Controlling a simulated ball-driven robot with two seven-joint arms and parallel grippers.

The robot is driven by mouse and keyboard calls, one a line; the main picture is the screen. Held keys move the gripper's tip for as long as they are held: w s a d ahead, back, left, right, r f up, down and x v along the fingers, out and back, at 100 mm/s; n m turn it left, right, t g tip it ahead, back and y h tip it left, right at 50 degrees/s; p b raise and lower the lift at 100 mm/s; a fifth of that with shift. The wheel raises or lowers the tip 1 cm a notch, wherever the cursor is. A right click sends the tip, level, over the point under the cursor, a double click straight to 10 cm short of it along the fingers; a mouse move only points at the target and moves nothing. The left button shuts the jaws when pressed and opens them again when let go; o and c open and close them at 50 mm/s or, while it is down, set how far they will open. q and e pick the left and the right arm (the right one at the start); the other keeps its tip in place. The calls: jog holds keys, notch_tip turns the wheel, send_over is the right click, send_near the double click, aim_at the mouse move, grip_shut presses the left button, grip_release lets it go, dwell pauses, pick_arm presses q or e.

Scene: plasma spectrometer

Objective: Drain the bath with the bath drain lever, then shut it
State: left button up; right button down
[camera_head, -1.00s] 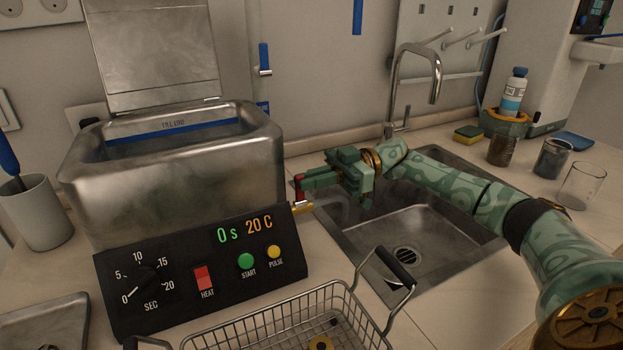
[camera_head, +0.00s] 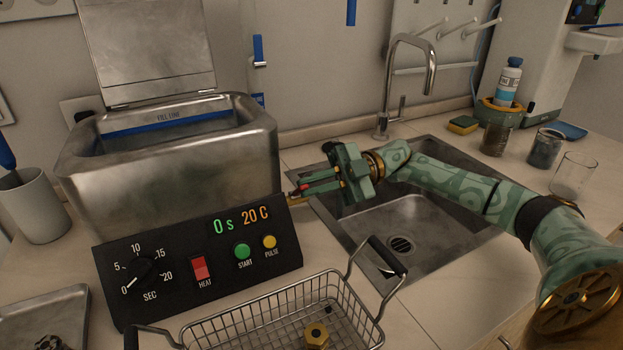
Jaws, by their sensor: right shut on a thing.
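The bath (camera_head: 180,165) is a steel tank with its lid raised, at the left behind a black control panel (camera_head: 200,260). The panel reads 0 s and 20 C. The red bath drain lever (camera_head: 300,190) is on the tank's right side, by the brass drain spout (camera_head: 297,201). My right gripper (camera_head: 308,188) is shut on the lever, and its fingers hide much of it. The lever's exact angle is hard to tell. My left gripper is not in view.
A sink (camera_head: 410,220) with a tall tap (camera_head: 410,75) lies under my right arm. A wire basket (camera_head: 290,320) holding a brass nut (camera_head: 317,335) stands in front of the panel. Glass beakers (camera_head: 573,176) and a sponge (camera_head: 463,125) are at the right.

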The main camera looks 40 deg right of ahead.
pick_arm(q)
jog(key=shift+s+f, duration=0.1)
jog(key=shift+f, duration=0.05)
pick_arm(e)
jog(key=shift+s+f+n, duration=0.15)
jog(key=shift+f+n, duration=0.05)
jog(key=shift+n, duration=0.5)
jog(key=shift+s+f+n, duration=0.15)
jog(key=shift+f+n, duration=0.05)
jog(key=shift+n, duration=0.5)
jog(key=c, duration=1.5)
grip_release()
jog(key=shift+d, duration=0.1)
